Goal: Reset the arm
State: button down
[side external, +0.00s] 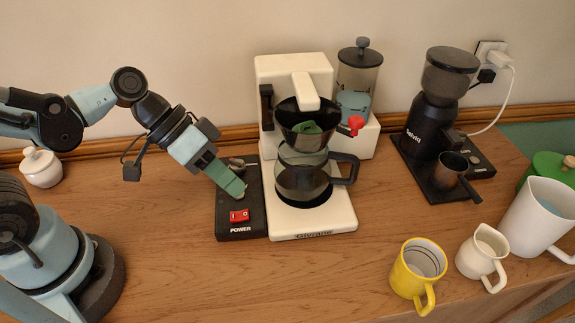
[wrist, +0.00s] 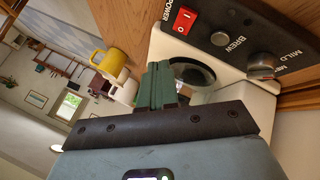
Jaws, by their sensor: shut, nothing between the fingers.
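My gripper (side external: 240,192) has green fingers, shut and empty. It hangs over the dark control panel (side external: 227,222) of the white coffee maker (side external: 312,222), behind the red power switch (side external: 239,216). I cannot tell whether the fingertips touch the panel. In the wrist view the shut fingers (wrist: 160,72) point toward the coffee maker, with the red switch (wrist: 184,20) and a silver knob (wrist: 263,58) on the panel beyond. My arm reaches in from the left, bent at the elbow.
The glass carafe (side external: 303,178) stands right of my gripper. A grinder (side external: 437,117) is farther right. A yellow mug (side external: 417,271), a cream jug (side external: 482,252) and a white pitcher (side external: 541,217) stand at front right. A small white pot (side external: 41,168) is at left. The counter before the panel is clear.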

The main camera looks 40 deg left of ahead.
jog(key=shift+r, duration=0.35)
jog(key=w+a+r+n+t+y, duration=0.1)
jog(key=a+t+y, duration=0.1)
jog(key=a, duration=0.4)
jog(key=w+a+r+n+t+y, duration=0.2)
jog(key=a+y, duration=0.3)
jog(key=a, duration=0.1)
jog(key=shift+a+r, duration=0.25)
jog(key=shift+a, duration=0.1)
